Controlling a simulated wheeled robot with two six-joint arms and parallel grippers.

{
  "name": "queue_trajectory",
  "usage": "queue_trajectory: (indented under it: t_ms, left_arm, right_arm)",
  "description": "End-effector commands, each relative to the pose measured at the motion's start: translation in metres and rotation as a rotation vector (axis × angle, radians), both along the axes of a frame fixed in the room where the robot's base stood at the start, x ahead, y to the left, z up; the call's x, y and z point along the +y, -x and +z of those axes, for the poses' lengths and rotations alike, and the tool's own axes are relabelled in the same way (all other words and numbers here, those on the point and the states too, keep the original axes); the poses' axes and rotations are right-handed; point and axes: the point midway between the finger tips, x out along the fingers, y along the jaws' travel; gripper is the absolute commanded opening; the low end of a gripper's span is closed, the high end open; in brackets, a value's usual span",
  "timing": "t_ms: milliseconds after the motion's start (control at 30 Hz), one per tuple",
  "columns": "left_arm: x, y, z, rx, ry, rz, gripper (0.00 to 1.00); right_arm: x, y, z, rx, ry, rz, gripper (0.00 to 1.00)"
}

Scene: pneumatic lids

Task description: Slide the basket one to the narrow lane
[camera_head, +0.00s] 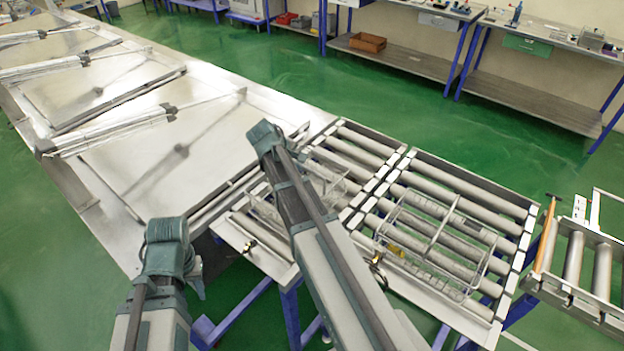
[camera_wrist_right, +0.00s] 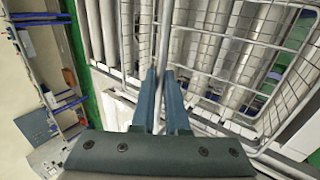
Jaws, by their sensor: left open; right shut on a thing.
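A wire basket (camera_head: 335,187) sits on the left roller lane (camera_head: 358,140), partly hidden behind my right arm. A second wire basket (camera_head: 440,232) sits on the right roller lane (camera_head: 470,190). No label shows which is basket one. In the right wrist view, my right gripper (camera_wrist_right: 165,78) is shut on a wire bar of a basket (camera_wrist_right: 225,38), apparently the left one, which stands over rollers. Its fingertips are hidden in the head view. My left gripper (camera_head: 196,272) hangs open and empty at the lower left, apart from both baskets.
Long metal tables with flat lids (camera_head: 165,150) and pneumatic cylinders (camera_head: 110,130) run to the upper left. A separate roller section (camera_head: 585,260) with an orange bar stands at the right. Green floor (camera_head: 300,75) is clear between these and the back workbenches (camera_head: 530,100).

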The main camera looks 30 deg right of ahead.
Motion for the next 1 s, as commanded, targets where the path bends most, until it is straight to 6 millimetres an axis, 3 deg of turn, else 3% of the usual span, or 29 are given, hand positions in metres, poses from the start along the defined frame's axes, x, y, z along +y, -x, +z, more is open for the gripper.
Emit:
queue_trajectory:
  t_ms: [1000]
  left_arm:
    - [0.0, 0.0, 0.0, 0.0, 0.0, 0.0, 0.41]
  right_arm:
    - [0.055, 0.024, 0.0, 0.0, 0.001, 0.0, 0.0]
